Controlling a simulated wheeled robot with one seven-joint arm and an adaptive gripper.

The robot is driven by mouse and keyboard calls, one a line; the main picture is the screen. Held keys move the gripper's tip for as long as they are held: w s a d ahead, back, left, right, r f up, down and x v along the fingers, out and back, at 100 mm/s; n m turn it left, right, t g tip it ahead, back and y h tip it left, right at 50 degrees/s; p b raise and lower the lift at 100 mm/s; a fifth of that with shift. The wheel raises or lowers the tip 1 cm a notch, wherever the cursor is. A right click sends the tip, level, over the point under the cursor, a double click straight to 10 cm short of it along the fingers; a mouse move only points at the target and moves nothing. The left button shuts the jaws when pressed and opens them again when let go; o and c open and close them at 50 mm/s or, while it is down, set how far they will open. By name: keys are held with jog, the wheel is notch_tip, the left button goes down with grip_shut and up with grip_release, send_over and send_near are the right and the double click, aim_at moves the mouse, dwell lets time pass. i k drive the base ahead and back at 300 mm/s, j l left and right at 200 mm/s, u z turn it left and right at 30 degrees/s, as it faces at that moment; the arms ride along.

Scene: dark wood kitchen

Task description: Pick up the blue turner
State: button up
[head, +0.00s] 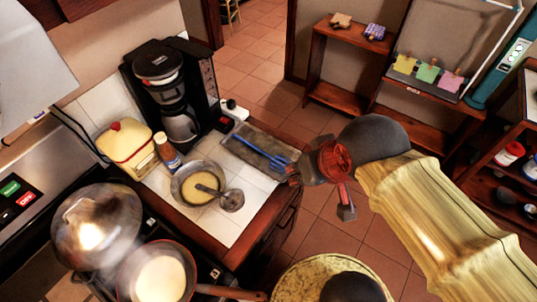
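The blue turner (263,152) lies on a dark grey mat (236,149) at the counter's right edge in the head view. Its handle points to the upper left, and its slotted head is at the lower right, close to my gripper. My gripper (320,194) is at the counter's edge, just right of the turner's head. Its fingers appear spread apart, with nothing seen between them. One finger is near the turner's head; I cannot tell whether they touch.
A pan with a ladle (208,189), a bottle (167,151) and a cream container (125,146) stand left. Pots (100,225) are on the stove. Tiled floor lies beyond the counter; wooden shelves (325,60) stand behind.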

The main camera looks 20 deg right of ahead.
aim_at(234, 135)
jog(key=u, duration=1.95)
jog(key=z, duration=1.95)
jog(key=i+l+u, duration=0.3)
jog(key=l+u, duration=0.35)
jog(key=i+l+u, duration=0.1)
jog(key=l+u, duration=0.2)
jog(key=l, duration=0.25)
jog(key=l+u, duration=0.3)
jog(key=l, duration=0.15)
jog(key=i, duration=0.05)
